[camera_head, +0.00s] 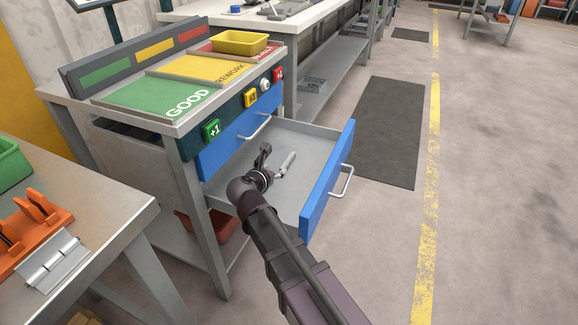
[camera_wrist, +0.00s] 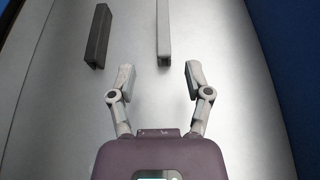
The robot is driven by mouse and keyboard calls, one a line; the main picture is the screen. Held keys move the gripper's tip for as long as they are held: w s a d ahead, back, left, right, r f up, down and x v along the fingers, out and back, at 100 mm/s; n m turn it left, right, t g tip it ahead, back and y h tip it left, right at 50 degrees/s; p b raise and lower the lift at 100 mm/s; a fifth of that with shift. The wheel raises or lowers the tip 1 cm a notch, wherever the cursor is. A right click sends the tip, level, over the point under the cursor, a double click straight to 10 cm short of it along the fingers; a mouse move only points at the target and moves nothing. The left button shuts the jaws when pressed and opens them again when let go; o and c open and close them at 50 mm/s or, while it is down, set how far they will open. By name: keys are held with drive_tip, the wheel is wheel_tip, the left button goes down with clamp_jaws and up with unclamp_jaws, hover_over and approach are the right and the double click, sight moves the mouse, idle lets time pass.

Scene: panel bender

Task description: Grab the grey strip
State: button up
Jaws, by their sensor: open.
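In the wrist view, a lighter grey strip (camera_wrist: 163,35) stands out against the pale drawer floor (camera_wrist: 225,80), ahead of my gripper (camera_wrist: 160,76). Its near end lies roughly in line with the gap between the fingertips. A darker grey strip (camera_wrist: 97,36) lies to its left, apart from it and outside the gap. My gripper is open, with nothing between its fingers. In the head view, my gripper (camera_head: 275,158) is in the pulled-out blue-fronted drawer (camera_head: 285,205).
The drawer front with its handle (camera_head: 341,180) stands right of my gripper. A closed blue drawer (camera_head: 240,138) is behind it. Above are the green GOOD area (camera_head: 150,95) and a yellow bin (camera_head: 239,42). An orange fixture (camera_head: 35,225) sits on the left table.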

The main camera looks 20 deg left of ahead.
sight(284, 165)
drive_tip(key=shift+b+x, duration=0.45)
drive_tip(key=shift+x, duration=1.35)
drive_tip(key=shift+d, duration=0.1)
drive_tip(key=shift+b+x, duration=1.05)
drive_tip(key=shift+x, duration=1.6)
drive_tip(key=shift+s+d, duration=0.1)
drive_tip(key=shift+d, duration=0.05)
drive_tip(key=shift+c, duration=0.2)
clamp_jaws()
